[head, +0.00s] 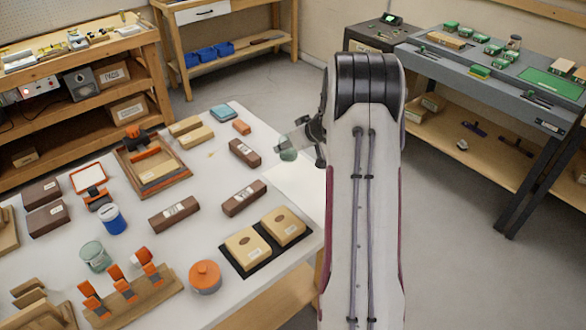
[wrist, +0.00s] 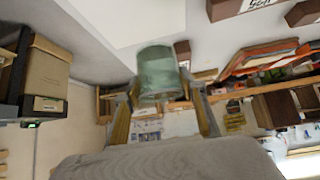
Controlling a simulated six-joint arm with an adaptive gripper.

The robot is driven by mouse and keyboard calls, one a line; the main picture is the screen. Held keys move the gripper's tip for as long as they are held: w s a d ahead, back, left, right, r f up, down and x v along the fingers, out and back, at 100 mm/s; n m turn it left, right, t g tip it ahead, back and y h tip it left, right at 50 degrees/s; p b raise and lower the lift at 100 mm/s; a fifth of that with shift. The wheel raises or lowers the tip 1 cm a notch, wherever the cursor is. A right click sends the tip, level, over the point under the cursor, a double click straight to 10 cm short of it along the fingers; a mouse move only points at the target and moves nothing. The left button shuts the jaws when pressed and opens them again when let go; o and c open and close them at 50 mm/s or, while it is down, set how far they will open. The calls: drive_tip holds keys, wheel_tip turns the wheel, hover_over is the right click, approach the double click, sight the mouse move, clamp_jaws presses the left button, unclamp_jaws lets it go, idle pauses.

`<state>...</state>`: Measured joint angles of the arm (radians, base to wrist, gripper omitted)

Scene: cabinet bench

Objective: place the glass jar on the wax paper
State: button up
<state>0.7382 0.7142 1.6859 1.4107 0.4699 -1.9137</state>
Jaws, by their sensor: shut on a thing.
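A green translucent glass jar (wrist: 157,72) is between the fingers of my gripper (wrist: 163,100) in the wrist view. In the head view my gripper (head: 303,143) is shut on this jar (head: 288,155), above the far right part of the table; the gap beneath cannot be judged. The wax paper, a pale white sheet (head: 292,186), lies at the table's right edge, partly hidden behind my arm. It also shows in the wrist view as a white sheet (wrist: 125,18) near the top, beyond the jar. A similar green glass container (head: 95,256) stands at the table's left front.
Brown boxes (head: 244,198) stand left of the paper. A black mat (head: 238,262) with two tan boxes is in front of it. An orange-lidded jar (head: 205,277), a blue-and-white tin (head: 111,220) and a wooden tray (head: 182,178) stand farther left.

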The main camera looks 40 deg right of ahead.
sight(289, 155)
drive_tip(key=shift+f, duration=2.15)
drive_tip(key=shift+f, duration=1.9)
drive_tip(key=shift+f, duration=0.15)
drive_tip(key=o, duration=1.4)
drive_tip(key=shift+c, duration=0.2)
drive_tip(key=shift+v, duration=0.85)
drive_tip(key=v, duration=1)
drive_tip(key=shift+r, duration=0.25)
